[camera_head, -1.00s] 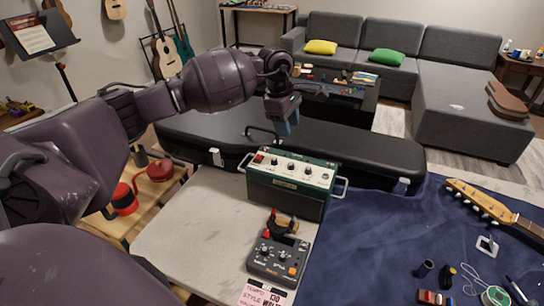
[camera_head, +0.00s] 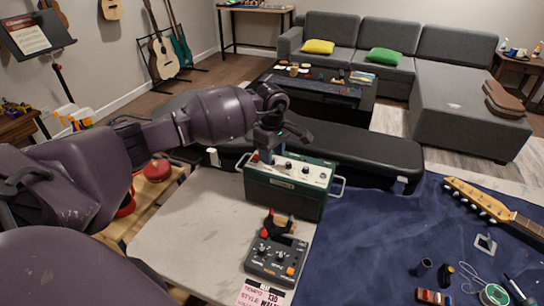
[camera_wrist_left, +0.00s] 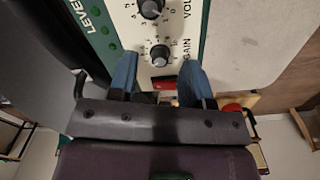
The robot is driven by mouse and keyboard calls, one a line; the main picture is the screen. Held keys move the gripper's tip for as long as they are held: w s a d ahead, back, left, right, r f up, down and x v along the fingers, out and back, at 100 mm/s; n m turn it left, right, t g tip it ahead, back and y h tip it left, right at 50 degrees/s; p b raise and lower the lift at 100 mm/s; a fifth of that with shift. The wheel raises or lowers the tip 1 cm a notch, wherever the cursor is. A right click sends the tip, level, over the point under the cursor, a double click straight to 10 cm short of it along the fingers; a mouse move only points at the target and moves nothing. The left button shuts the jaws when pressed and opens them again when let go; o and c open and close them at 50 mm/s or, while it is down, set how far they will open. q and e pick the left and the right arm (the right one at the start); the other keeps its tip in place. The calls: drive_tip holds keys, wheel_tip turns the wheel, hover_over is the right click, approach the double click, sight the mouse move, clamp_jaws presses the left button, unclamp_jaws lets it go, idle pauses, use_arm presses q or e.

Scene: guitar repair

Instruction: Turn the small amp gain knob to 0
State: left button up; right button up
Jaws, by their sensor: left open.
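The small amp (camera_head: 284,198) is a green box with a cream top panel, standing on the pale worktop. Its gain knob (camera_wrist_left: 160,55) is black with a printed number scale, next to the word GAIN in the left wrist view. Its exact setting is too small to read. A red switch (camera_wrist_left: 164,84) lies beside it. My left gripper (camera_head: 266,156) points down over the left end of the panel. In the left wrist view its open blue fingers (camera_wrist_left: 157,70) flank the red switch, with the gain knob just beyond the fingertips. They hold nothing. My right gripper is out of view.
A volume knob (camera_wrist_left: 150,8) sits near the gain knob. A dark pedal (camera_head: 275,260) stands in front of the amp. A black guitar case (camera_head: 370,155) lies behind it. A blue cloth (camera_head: 370,240) carries a guitar neck and small parts. The worktop left of the pedal is clear.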

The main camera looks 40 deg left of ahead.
use_arm(q)
drive_tip(key=shift+f, duration=0.7)
clamp_jaws()
drive_tip(key=shift+n, duration=0.3)
